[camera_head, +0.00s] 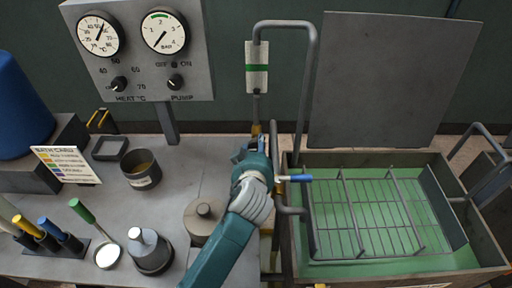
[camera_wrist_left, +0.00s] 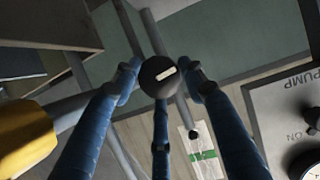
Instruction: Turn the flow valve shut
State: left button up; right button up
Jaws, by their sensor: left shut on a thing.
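A dark round knob with a pale pointer mark (camera_wrist_left: 160,77), which looks like the flow valve, sits between the blue fingers of my left gripper (camera_wrist_left: 163,92) in the left wrist view. The fingers are closed around its sides. In the head view my left gripper (camera_head: 250,152) reaches up to the pipework below the flow gauge and hides the knob. The flow gauge (camera_head: 257,55), white with a green band, hangs above; it also shows in the left wrist view (camera_wrist_left: 200,140). I cannot read its flow level. My right gripper is not in view.
A blue-tipped lever (camera_head: 300,178) sticks out just right of my left gripper. A bent grey pipe (camera_head: 311,75) rises beside it. A green-floored tank with a wire rack (camera_head: 465,205) is on the right. The gauge panel (camera_head: 140,50) and a bench with pots (camera_head: 142,172) are on the left.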

pick_arm(q)
jog(key=shift+w+r, duration=0.2)
jog(key=shift+r, duration=0.3)
jog(key=o, duration=1.1)
jog(key=shift+o, duration=0.4)
jog(key=shift+s+f, duration=0.1)
jog(key=shift+f, duration=0.1)
jog(key=shift+s, duration=0.3)
jog(key=v, duration=1.1)
jog(key=shift+s, duration=0.2)
jog(key=shift+r, duration=0.1)
